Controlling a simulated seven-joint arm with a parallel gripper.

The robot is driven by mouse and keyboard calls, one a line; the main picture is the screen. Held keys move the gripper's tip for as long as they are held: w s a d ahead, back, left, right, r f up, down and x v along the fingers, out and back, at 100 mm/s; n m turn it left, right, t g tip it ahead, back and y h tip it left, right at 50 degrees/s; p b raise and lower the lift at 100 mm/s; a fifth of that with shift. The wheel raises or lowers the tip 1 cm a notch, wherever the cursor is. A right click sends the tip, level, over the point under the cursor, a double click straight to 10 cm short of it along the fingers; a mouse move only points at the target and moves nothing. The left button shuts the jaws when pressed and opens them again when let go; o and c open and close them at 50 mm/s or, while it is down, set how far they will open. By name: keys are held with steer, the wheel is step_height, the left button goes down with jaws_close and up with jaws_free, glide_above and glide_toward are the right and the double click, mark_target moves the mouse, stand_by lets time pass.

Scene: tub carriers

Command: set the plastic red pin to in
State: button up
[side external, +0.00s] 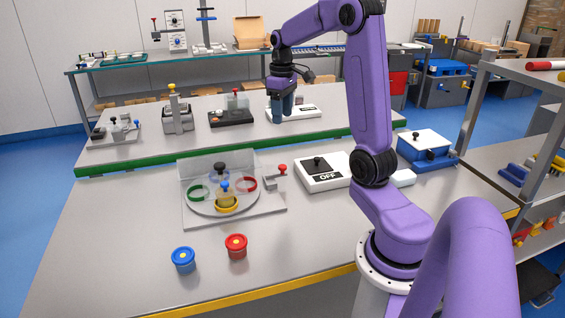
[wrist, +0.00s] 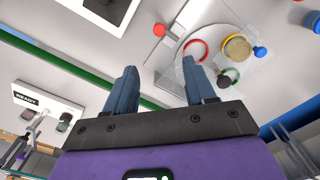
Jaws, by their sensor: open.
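The red pin (side external: 282,169) has a round red knob and sits in a small grey bracket at the right edge of the clear-walled turntable fixture (side external: 256,214). In the wrist view the red knob (wrist: 159,29) shows at the top centre, beyond my fingertips and apart from them. I cannot tell how far the pin is pushed in. My gripper (side external: 284,116) is open and empty, with blue-grey fingers pointing down over the back bench, well behind and above the pin. In the wrist view the fingers (wrist: 160,76) stand apart with nothing between them.
The turntable holds a yellow tub (side external: 227,204), a green ring (side external: 198,193) and a red ring (side external: 246,184). A blue tub (side external: 183,260) and a red tub (side external: 236,246) stand in front. A white OFF box (side external: 324,185) is right of the pin. Several devices line the back bench.

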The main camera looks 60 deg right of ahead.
mark_target(282, 166)
step_height(282, 166, down, 17)
steer(key=shift+f, duration=0.2)
stand_by(0.5)
